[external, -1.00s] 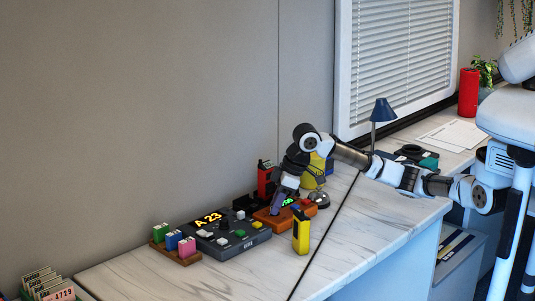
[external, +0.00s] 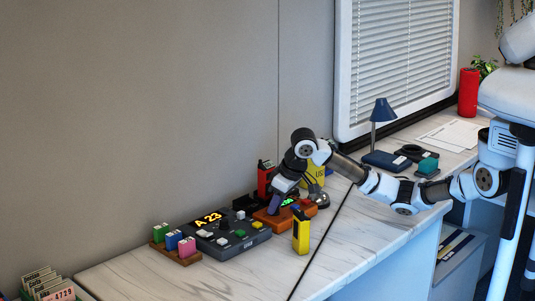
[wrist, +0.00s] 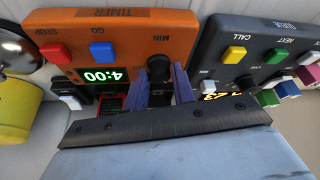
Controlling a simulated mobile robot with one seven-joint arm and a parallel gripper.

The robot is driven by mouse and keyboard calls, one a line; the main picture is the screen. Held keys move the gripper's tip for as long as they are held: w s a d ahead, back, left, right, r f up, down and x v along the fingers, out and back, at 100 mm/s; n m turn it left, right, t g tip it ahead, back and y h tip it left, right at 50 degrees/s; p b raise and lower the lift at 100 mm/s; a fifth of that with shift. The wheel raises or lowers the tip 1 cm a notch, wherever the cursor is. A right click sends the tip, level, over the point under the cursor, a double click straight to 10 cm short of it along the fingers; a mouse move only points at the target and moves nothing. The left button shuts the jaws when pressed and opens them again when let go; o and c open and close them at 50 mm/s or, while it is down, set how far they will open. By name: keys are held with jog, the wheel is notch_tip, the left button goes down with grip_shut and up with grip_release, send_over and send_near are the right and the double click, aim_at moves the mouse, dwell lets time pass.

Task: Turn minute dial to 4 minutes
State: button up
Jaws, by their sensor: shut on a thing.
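The orange timer box (external: 300,213) sits on the counter. In the wrist view the timer box (wrist: 120,22) fills the top left, with a red STOP button (wrist: 55,52), a blue GO button (wrist: 101,51) and a green display (wrist: 101,76) that reads 4:00. The black minute dial (wrist: 158,63) is under the word MIN. My gripper (wrist: 164,77) has its two purple fingers on either side of the dial, shut on it. In the external view my gripper (external: 275,206) reaches down onto the timer's left part and hides the dial.
The dark queue console (external: 228,242) stands close on the left, with colored blocks beside it. A yellow handheld device (external: 301,231) stands in front of the timer. A red device (external: 265,176) and a yellow container (external: 318,168) stand behind. The front counter edge is clear.

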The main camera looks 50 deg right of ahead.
jog(key=shift+m+p, duration=0.4)
jog(key=shift+m, duration=0.2)
jog(key=o, duration=1)
jog(key=shift+r, duration=0.1)
jog(key=shift+s+a+p+v, duration=0.15)
jog(key=shift+p+v, duration=0.5)
jog(key=shift+v, duration=2.75)
jog(key=shift+s+a+p+v, duration=0.15)
jog(key=shift+p+v, duration=0.5)
jog(key=shift+v, duration=2.8)
jog(key=shift+w, duration=0.15)
